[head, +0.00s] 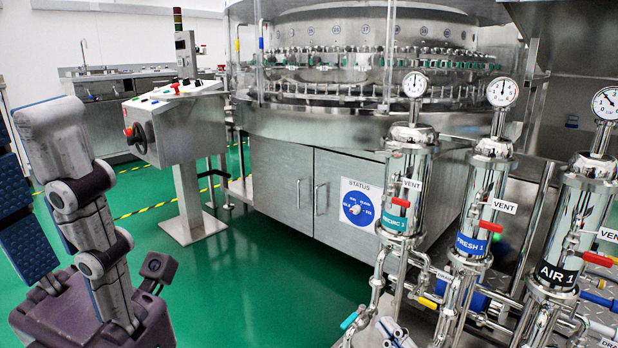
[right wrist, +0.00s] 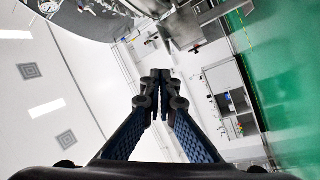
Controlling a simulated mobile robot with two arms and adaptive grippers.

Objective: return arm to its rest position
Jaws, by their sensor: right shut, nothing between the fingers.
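My right gripper (head: 48,125) shows large and close at the left edge of the head view. Its dark body is at the bottom left, with grey finger links and blue textured pads rising from it. In the right wrist view the two fingers of this gripper (right wrist: 155,80) converge and meet at the tips, shut with nothing between them. The gripper is in the air and touches nothing that I can see. Part of it is cut off by the picture's left edge. My left gripper cannot be made out.
The rotary washer (head: 285,185) stands at the centre back. A control console (head: 180,130) on a pedestal stands left of it. Gauged filter housings (head: 483,205) with valves and pipes fill the right. A sink counter (head: 105,110) is behind. Green floor (head: 235,285) is open between gripper and washer.

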